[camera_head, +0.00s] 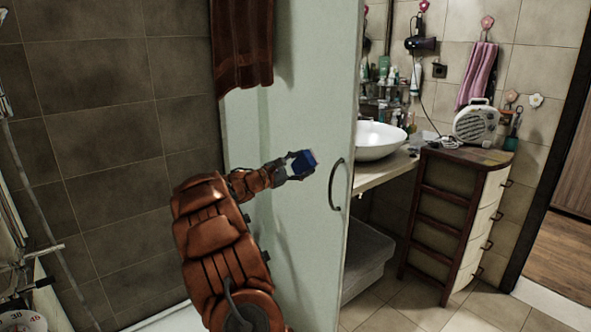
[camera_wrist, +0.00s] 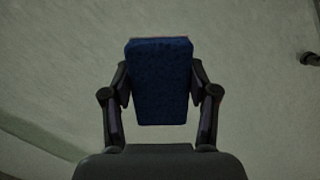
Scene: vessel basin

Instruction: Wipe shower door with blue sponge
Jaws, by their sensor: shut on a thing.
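The blue sponge (camera_head: 303,163) is held in my gripper (camera_head: 292,168) in front of the pale green shower door (camera_head: 297,85). In the wrist view, the sponge (camera_wrist: 160,85) sits upright between the two dark fingers of my gripper (camera_wrist: 160,90), which are shut on its sides. A thin pinkish edge shows along its top. The door's pale surface (camera_wrist: 60,60) fills the background there. The sponge is close to the door, left of the dark curved handle (camera_head: 336,185). I cannot tell whether it touches the door.
A brown towel (camera_head: 242,40) hangs over the door's upper left part. Dark tiled wall (camera_head: 95,130) lies to the left. Right of the door are a white basin (camera_head: 378,140), a drawer cabinet (camera_head: 455,215) and a grey box-like seat (camera_head: 367,262). The door's middle and lower surface looks clear.

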